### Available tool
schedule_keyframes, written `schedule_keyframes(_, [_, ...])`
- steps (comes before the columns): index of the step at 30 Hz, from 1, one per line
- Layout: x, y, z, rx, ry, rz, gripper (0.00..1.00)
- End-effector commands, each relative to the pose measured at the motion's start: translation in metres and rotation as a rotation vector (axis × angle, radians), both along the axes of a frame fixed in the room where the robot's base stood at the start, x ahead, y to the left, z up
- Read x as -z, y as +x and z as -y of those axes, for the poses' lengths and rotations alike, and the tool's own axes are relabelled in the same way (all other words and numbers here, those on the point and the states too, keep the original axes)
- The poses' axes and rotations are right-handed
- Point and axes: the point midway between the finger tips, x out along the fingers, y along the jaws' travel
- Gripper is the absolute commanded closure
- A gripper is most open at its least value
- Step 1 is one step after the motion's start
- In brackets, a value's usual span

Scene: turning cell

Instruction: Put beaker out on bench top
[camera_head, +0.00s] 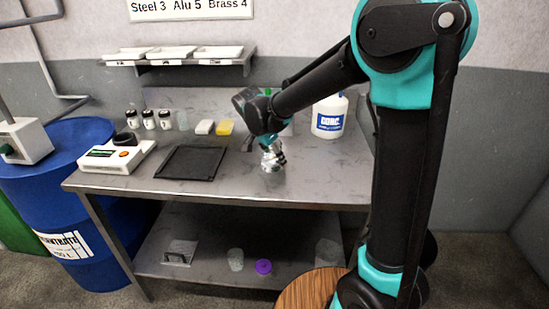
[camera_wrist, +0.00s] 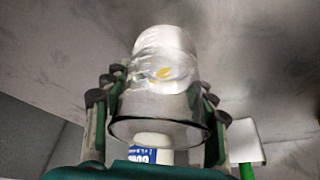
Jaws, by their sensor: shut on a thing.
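A clear glass beaker (camera_wrist: 150,100) is between the fingers of my gripper (camera_wrist: 157,88) in the wrist view, its wide rim towards the camera. The fingers press on it from both sides. In the head view my gripper (camera_head: 270,150) is low over the middle of the bench top (camera_head: 230,184), shut on the beaker (camera_head: 270,164), which is upright and partly hidden by the fingers. Its base is at or very near the bench surface; I cannot tell if it touches.
A white bottle (camera_head: 329,116) labelled CONC stands right of my gripper. A black tray (camera_head: 191,162), a scale (camera_head: 117,156), a yellow sponge (camera_head: 225,128) and small jars are to the left. The lower shelf (camera_head: 205,230) holds glassware and a purple item (camera_head: 263,267). Bare bench lies in front.

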Motion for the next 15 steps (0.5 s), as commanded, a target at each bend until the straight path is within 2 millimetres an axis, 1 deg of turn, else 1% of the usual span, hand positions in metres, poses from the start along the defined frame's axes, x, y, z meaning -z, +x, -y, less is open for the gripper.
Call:
schedule_keyframes(3, [0.0023, 0.0001, 0.0000, 0.000, 0.000, 0.000, 0.85])
schedule_keyframes(4, [0.0027, 0.0001, 0.0000, 0.000, 0.000, 0.000, 0.42])
schedule_keyframes(6, [0.0025, 0.0000, 0.0000, 0.000, 0.000, 0.000, 0.34])
schedule_keyframes(9, [0.0024, 0.0000, 0.0000, 0.000, 0.000, 0.000, 0.23])
schedule_keyframes(15, [0.0024, 0.0000, 0.0000, 0.000, 0.000, 0.000, 0.23])
